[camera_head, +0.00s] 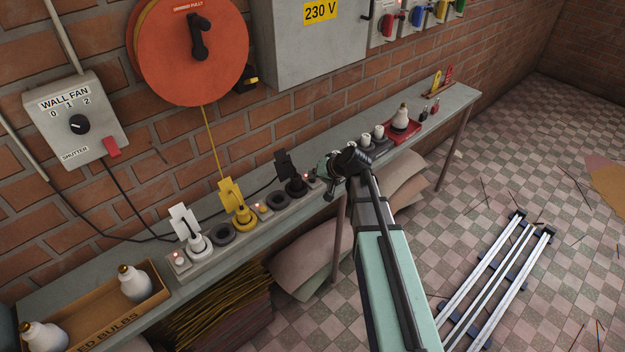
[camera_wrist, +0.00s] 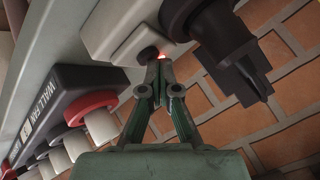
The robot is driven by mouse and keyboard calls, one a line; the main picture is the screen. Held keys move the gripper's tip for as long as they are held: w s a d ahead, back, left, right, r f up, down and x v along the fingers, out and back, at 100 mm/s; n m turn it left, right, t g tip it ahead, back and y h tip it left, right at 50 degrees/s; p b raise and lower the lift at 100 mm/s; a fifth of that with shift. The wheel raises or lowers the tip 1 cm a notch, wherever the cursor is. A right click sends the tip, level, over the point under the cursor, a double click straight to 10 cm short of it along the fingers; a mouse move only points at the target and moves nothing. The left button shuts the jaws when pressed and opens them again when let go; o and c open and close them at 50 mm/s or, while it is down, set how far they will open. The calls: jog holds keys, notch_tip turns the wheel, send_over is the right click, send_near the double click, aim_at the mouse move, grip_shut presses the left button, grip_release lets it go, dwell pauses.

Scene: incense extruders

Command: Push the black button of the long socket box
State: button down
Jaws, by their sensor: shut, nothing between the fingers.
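The long grey socket box (camera_head: 215,252) lies along the wall shelf, with a white, a yellow and a black plug standing in it. Its right end (camera_wrist: 108,28) fills the top of the wrist view. There a dark round button (camera_wrist: 148,54) shows beside a small glowing red light (camera_wrist: 161,56). My gripper (camera_head: 322,176) is at the right end of the box in the head view. In the wrist view its shut, empty fingertips (camera_wrist: 158,64) are right by the button and the red light. I cannot tell whether they touch the button.
The black plug (camera_head: 290,172) stands close beside my gripper; it also shows in the wrist view (camera_wrist: 225,45). On the other side is a small box marked WALL FAN (camera_wrist: 50,100) with white cylinders. A red tray (camera_head: 410,131) is farther right on the shelf (camera_head: 455,103).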

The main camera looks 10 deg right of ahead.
aim_at(314, 180)
jog(key=shift+r, duration=0.45)
dwell(0.5)
jog(key=shift+r+p, duration=1.3)
jog(key=shift+r, duration=1.75)
